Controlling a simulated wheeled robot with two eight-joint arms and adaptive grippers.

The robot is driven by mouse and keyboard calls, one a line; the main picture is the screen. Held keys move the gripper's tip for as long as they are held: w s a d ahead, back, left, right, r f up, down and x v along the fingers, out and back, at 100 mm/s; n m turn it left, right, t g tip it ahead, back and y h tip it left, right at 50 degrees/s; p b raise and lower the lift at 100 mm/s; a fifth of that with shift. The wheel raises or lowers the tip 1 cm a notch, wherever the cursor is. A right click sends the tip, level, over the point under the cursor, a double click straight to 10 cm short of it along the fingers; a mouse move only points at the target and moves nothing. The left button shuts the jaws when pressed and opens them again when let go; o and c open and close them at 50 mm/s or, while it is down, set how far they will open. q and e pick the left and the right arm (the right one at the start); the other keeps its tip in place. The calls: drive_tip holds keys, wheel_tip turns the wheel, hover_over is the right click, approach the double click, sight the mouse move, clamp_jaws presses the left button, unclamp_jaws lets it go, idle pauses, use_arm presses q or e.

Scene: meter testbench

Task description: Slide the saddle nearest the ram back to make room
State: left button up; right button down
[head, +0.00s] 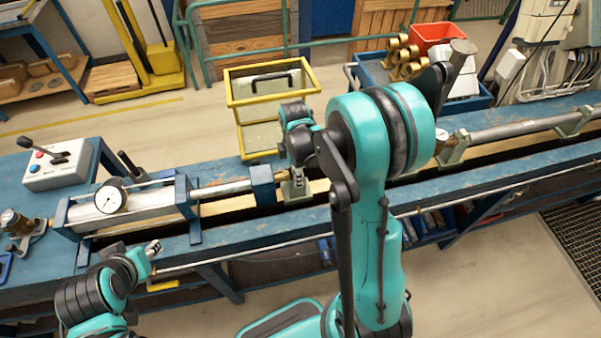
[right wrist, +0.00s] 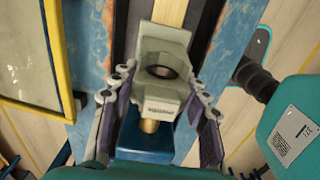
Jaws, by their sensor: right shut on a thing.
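The saddle nearest the ram is a grey-green block with a round dark opening. In the right wrist view this saddle (right wrist: 163,58) lies between the fingers of my right gripper (right wrist: 160,92), which is shut on it. In the head view the saddle (head: 294,190) sits on the bench rails, just right of the ram's blue end block (head: 262,185); my right arm partly hides it. The ram (head: 130,208) with its dial gauge is at the left of the bench. My left gripper (head: 152,249) is in front of the bench's left part, away from the saddle; its opening is unclear.
Further saddles (head: 452,150) stand along the right part of the bench, with a grey pipe (head: 520,128) there. A yellow-framed bin (head: 272,95) stands behind the bench. A control box (head: 57,167) is at the left end. My right arm hides the bench's middle.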

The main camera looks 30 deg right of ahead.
drive_tip(key=shift+a, duration=0.1)
drive_tip(key=c, duration=0.7)
unclamp_jaws()
wheel_tip(320, 180, up, 12)
idle(0.4)
drive_tip(key=shift+s+a+f, duration=0.1)
drive_tip(key=shift+s+a, duration=0.05)
drive_tip(key=s+a+f+m+t+b, duration=0.3)
drive_tip(key=s+m+b, duration=0.2)
drive_tip(key=s+m, duration=0.1)
drive_tip(key=s+a+f+m+t+b, duration=0.4)
drive_tip(key=s+m+b, duration=0.2)
drive_tip(key=m, duration=0.3)
